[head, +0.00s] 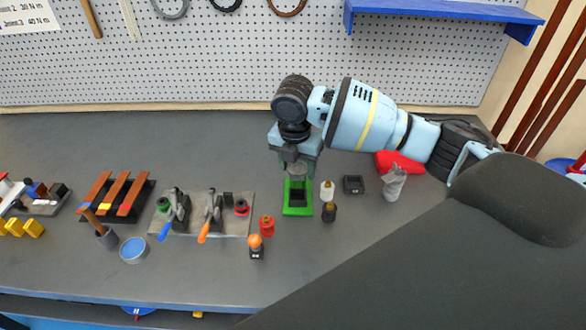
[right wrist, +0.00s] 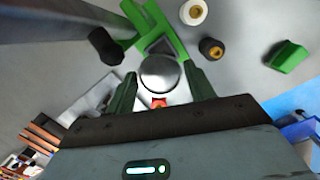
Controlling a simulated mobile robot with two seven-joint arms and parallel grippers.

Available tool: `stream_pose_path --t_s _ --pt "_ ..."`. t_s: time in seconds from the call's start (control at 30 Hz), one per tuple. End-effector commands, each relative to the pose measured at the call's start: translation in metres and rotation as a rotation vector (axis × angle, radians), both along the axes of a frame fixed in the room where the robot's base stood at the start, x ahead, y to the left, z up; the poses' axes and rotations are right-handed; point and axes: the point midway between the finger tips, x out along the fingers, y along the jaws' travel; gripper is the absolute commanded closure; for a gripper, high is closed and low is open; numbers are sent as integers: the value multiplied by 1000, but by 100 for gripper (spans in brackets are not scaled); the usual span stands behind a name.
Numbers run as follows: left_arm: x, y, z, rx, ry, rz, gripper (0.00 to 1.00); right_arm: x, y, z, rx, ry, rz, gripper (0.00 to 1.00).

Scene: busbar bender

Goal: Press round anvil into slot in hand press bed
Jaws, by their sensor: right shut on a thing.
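The green hand press (head: 298,208) stands upright near the middle of the table, with a dark square slot in its bed. My right gripper (head: 297,168) points down over the press bed from behind. It is shut on the round anvil (right wrist: 160,72), a smooth silver piece between its two green-tinted fingers. In the head view the anvil (head: 296,171) shows as a grey shape just above the bed. In the right wrist view the green press frame (right wrist: 151,22) lies beyond the anvil, which hides part of the bed. I cannot tell whether the anvil touches the slot. My left gripper is not in view.
White and black cylinders (head: 328,190) stand just right of the press. A red piece (head: 266,225) and an orange-topped piece (head: 256,244) stand to its left. A lever fixture (head: 190,213) is further left. A dark square tray (head: 353,184) lies right. Front right is covered by my arm.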

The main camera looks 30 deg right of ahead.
Motion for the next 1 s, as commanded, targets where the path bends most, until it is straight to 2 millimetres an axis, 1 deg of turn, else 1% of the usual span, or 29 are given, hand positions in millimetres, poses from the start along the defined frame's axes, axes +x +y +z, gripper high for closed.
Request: stream_pose_path --t_s 0.57,0.77,1.0 --pt "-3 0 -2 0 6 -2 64 0 -1 -1 1 1 -5 81" --pt "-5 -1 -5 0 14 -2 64 0 -1 -11 -1 3 -5 81" --pt "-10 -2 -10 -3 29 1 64 -1 -1 -30 0 3 -4 81"
